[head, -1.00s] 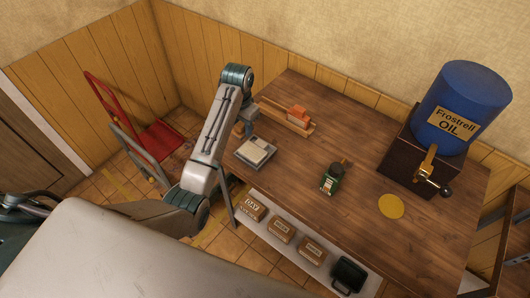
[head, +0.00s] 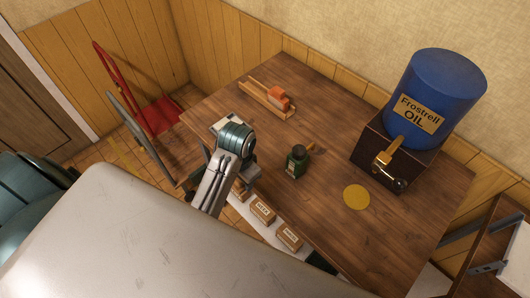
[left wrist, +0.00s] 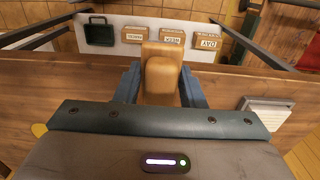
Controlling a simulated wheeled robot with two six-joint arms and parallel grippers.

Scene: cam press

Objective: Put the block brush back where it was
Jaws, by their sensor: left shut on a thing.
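The block brush (left wrist: 161,62) is a tan wooden block. In the left wrist view it sits between the two blue fingers of my left gripper (left wrist: 160,82), which is shut on it. In the left wrist view the table edge and the lower shelf show past the brush. I cannot tell the brush's height above the table. My right gripper is not in view.
A wooden tray (head: 257,99) holds an orange block (head: 279,98). Small boxes (head: 263,211) line the lower shelf (left wrist: 125,37).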

